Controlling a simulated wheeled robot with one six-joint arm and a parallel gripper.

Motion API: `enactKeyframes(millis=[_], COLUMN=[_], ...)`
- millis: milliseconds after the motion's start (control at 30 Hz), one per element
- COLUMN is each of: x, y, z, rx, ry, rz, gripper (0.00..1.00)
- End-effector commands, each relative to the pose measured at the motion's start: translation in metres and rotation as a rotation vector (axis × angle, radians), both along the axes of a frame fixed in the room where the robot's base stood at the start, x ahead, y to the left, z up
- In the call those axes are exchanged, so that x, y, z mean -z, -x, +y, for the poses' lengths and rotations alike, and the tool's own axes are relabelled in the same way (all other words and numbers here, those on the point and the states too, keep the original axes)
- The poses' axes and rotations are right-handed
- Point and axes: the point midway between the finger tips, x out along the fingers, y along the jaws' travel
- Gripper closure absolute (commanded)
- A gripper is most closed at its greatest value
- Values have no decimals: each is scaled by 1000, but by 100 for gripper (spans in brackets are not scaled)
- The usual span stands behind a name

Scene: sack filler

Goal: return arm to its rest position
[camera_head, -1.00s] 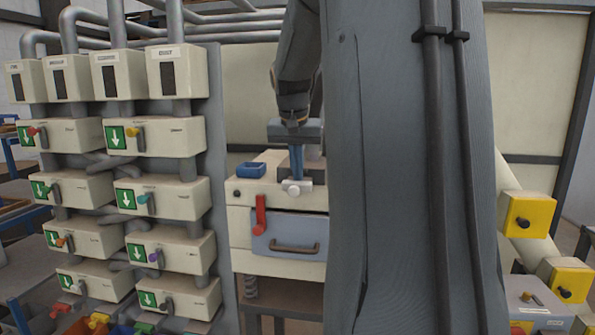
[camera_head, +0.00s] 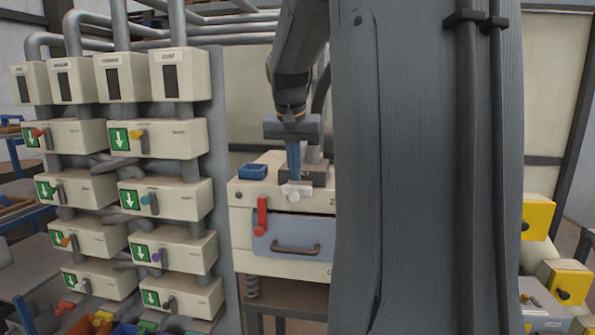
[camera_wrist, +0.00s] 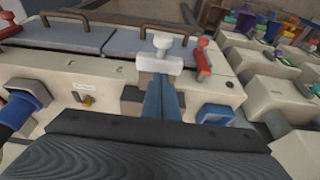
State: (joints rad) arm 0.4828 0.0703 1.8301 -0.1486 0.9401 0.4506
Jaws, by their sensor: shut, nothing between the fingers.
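My gripper (camera_head: 293,176) points down over the cream machine (camera_head: 285,262) in the middle of the head view. Its blue fingers are together and empty. A white T-shaped knob (camera_head: 296,189) shows at the fingertips; I cannot tell whether they touch it. In the wrist view the fingers (camera_wrist: 163,82) lie side by side, with the white knob (camera_wrist: 162,46) just beyond their tips. My large grey arm link fills the right-centre of the head view and hides part of the machine.
The machine has a blue tray (camera_head: 253,171), a red lever (camera_head: 262,216) and a grey front panel with a handle (camera_head: 295,248). Valve boxes with green arrow labels (camera_head: 120,139) stand at left. Yellow boxes (camera_head: 537,217) are at right. Pipes run along the top.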

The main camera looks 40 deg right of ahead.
Motion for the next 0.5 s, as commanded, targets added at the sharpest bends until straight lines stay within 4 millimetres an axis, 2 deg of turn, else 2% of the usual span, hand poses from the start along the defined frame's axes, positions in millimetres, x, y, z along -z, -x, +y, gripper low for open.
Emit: enactKeyframes(millis=[33, 300, 500], x=[-12, -53, -72], y=[2, 6, 8], z=[0, 8, 13], rx=[0, 0, -1], ry=[3, 8, 10], rz=[-3, -8, -10], gripper=[100, 100, 100])
